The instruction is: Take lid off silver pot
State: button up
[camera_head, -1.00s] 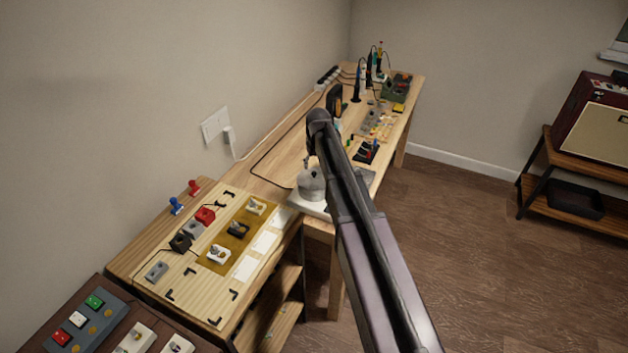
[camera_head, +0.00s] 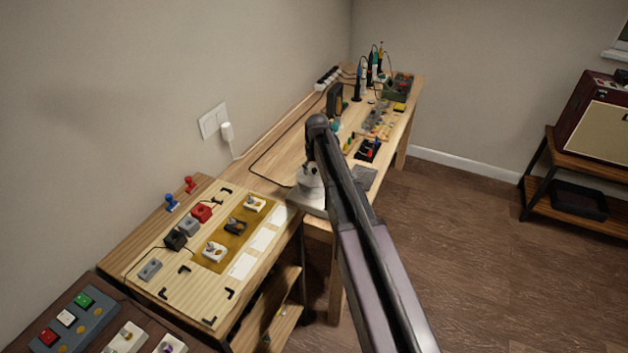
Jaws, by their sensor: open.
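The silver pot (camera_head: 306,184) stands on a pale plate at the near end of the long workbench. My arm (camera_head: 362,225) reaches up from the lower right and bends down close over the pot, covering its right side. The lid cannot be told apart clearly from the pot at this size. My gripper is hidden behind my arm, so its jaws and any contact with the lid cannot be seen.
The long wooden workbench (camera_head: 268,168) runs along the wall. Tools and soldering gear (camera_head: 366,80) crowd its far end. A lower wooden bench with a switch board (camera_head: 205,285) stands at the near left. A dark cable (camera_head: 262,158) curves behind the pot.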

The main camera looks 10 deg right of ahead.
jog(key=shift+f, duration=0.25)
dwell(0.4)
grip_shut()
